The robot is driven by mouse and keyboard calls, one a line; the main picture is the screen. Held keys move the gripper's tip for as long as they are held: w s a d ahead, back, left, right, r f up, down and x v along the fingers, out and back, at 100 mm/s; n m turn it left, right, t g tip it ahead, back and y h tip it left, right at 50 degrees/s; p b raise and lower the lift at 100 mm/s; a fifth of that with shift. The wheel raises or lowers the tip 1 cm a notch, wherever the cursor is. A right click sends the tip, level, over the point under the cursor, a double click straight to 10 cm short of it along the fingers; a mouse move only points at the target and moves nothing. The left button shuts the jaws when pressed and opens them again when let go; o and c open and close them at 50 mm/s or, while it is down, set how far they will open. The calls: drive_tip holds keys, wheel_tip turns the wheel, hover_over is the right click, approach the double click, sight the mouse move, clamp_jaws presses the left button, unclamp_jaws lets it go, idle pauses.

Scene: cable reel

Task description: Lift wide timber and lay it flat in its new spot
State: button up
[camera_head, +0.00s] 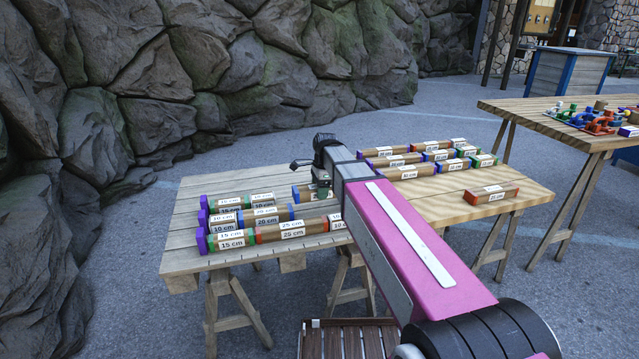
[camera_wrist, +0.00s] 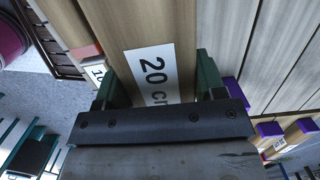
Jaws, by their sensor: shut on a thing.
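My gripper (camera_head: 322,185) is over the middle of the wooden table. In the wrist view, my gripper (camera_wrist: 160,88) is shut across a wide timber labelled 20 cm (camera_wrist: 143,38), with one finger on each side. In the head view, a brown timber with a blue end (camera_head: 306,194) shows at the gripper, partly hidden by my arm. I cannot tell how high it is above the tabletop. Several labelled timbers lie end to end in rows at the left, including a 25 cm timber (camera_head: 281,231) in the front row.
More timber rows (camera_head: 412,158) lie on the back right of the table (camera_head: 185,258). A single timber with red ends (camera_head: 490,196) lies apart, with bare tabletop around it. A second table (camera_head: 500,108) bears colourful items. A slatted wooden seat (camera_head: 350,343) stands in front.

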sight(318, 213)
drive_tip(key=shift+f, duration=3.25)
drive_tip(key=shift+f, duration=0.3)
drive_tip(key=o, duration=1.1)
drive_tip(key=r, duration=0.3)
drive_tip(key=d+r, duration=0.1)
drive_tip(key=r, duration=0.6)
drive_tip(key=shift+w+d+r, duration=0.15)
drive_tip(key=shift+w+r, duration=0.05)
drive_tip(key=shift+r, duration=0.15)
